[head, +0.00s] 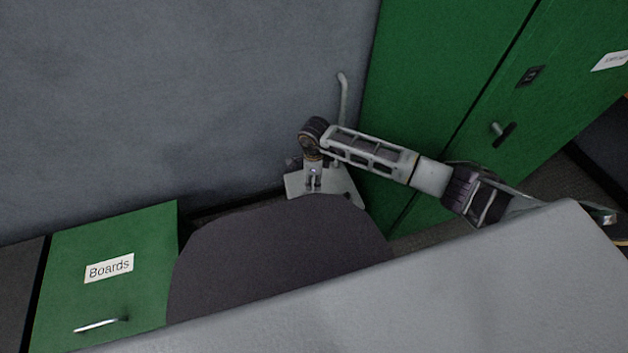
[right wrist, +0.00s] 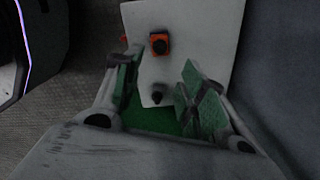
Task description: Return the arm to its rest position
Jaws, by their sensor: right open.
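My right arm reaches in from the right in the head view and bends down at its far end. My right gripper (head: 313,182) is there, small, close to the grey wall. In the right wrist view the gripper (right wrist: 163,95) is open, its green-padded fingers spread apart with nothing held between them. Beyond the fingers is a white panel (right wrist: 190,45) with an orange fitting (right wrist: 159,43) and a dark knob (right wrist: 157,97). I cannot tell whether the fingers touch it. My left gripper is not in view.
Tall green cabinets (head: 430,70) with a dark handle stand at the right. A low green cabinet labelled "Boards" (head: 140,235) stands at the lower left. A grey wall (head: 170,90) fills the back. A light grey surface (head: 430,300) crosses the foreground.

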